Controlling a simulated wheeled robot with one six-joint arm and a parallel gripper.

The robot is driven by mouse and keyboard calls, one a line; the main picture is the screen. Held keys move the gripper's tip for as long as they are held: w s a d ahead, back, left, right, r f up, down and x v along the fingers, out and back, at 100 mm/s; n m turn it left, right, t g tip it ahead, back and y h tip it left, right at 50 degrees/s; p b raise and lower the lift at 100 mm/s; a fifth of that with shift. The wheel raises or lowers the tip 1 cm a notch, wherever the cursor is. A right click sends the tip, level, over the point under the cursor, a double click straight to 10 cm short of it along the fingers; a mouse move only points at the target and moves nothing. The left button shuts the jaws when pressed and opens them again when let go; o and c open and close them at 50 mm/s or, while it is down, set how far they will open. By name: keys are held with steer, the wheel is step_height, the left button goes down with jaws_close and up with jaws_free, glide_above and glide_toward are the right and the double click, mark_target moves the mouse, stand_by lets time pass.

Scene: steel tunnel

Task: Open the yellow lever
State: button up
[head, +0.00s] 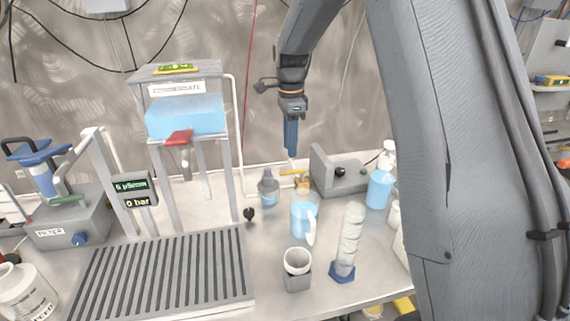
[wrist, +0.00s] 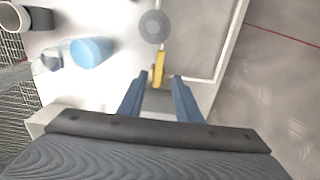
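The yellow lever (head: 293,172) is a thin bar at the back of the bench, in the middle of the head view. In the wrist view the yellow lever (wrist: 158,68) points up the picture, with its lower end near the gap between my fingertips. My gripper (head: 291,154) hangs downward just above the lever in the head view. In the wrist view my gripper (wrist: 158,84) shows two blue fingers apart, one on each side of the lever's line. No contact with the lever is visible. The lever's mount is partly hidden.
A grey bottle (head: 268,187) stands left of the lever, and a blue jug (head: 304,217) stands in front. A grey block (head: 338,173) is to the right. The condensate stand (head: 227,180) is to the left. A cup (head: 297,262) and a cylinder (head: 347,243) stand nearer the front.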

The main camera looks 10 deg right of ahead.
mark_target(288, 171)
steer(key=f, duration=0.2)
steer(key=f+p, duration=0.1)
steer(key=f, duration=0.4)
steer(key=shift+s+a+f+p, duration=0.1)
steer(key=shift+a+f+p, duration=0.1)
steer(key=shift+a+p, duration=0.15)
steer(key=shift+c, duration=0.2)
steer(key=shift+d, duration=0.1)
jaws_close()
